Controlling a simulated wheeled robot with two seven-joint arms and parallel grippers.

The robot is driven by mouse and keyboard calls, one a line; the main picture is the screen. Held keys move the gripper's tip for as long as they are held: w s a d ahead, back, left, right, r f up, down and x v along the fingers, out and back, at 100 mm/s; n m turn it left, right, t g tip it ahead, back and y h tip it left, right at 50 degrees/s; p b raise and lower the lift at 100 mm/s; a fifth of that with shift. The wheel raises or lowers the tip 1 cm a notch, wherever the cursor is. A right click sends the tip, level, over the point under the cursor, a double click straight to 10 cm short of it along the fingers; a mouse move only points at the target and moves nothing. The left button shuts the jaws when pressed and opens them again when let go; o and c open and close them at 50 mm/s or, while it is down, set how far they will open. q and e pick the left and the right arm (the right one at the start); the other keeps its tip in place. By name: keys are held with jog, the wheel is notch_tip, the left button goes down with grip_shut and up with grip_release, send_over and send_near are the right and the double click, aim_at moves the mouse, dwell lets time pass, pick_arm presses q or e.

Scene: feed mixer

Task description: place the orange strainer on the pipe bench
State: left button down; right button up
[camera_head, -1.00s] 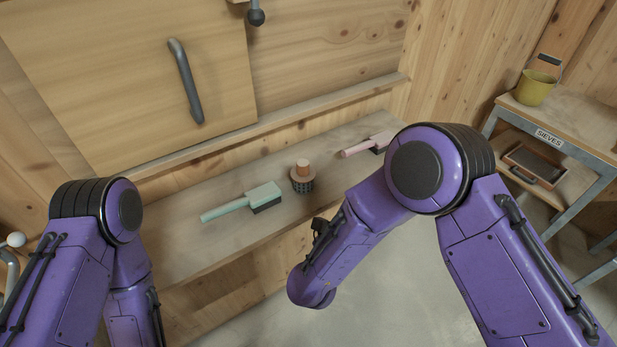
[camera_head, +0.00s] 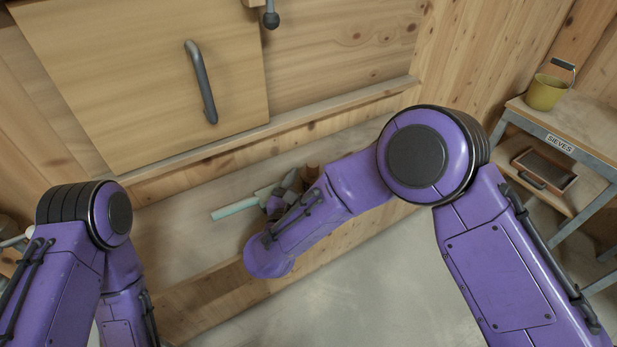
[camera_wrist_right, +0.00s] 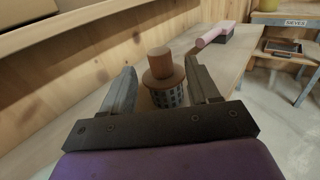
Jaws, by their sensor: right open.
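The orange strainer has an orange-brown knob and flange over a dark mesh basket. It stands upright on the wooden ledge, seen in the right wrist view (camera_wrist_right: 164,82); in the head view only a bit of its top (camera_head: 311,173) shows past my right arm. My right gripper (camera_wrist_right: 161,84) is open, its fingers left and right of the strainer, with no clear contact visible. In the head view that gripper is mostly hidden by its own arm. No bench is labelled pipe bench; a metal-framed bench (camera_head: 590,122) marked SIEVES stands at the right. My left gripper is out of view.
A mint-green brush (camera_head: 236,208) lies on the ledge (camera_head: 170,240), partly behind my right arm. A pink brush (camera_wrist_right: 214,35) lies beyond the strainer. The SIEVES bench holds a yellow bucket (camera_head: 544,92) on top and a dark tray (camera_head: 543,170) below.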

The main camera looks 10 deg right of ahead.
aim_at(316, 162)
jog(key=p+x, duration=0.2)
jog(key=x, duration=0.4)
jog(key=shift+w+d+r, duration=0.15)
jog(key=shift+w, duration=0.05)
jog(key=shift+w+d, duration=0.2)
jog(key=shift+w, duration=0.15)
grip_shut()
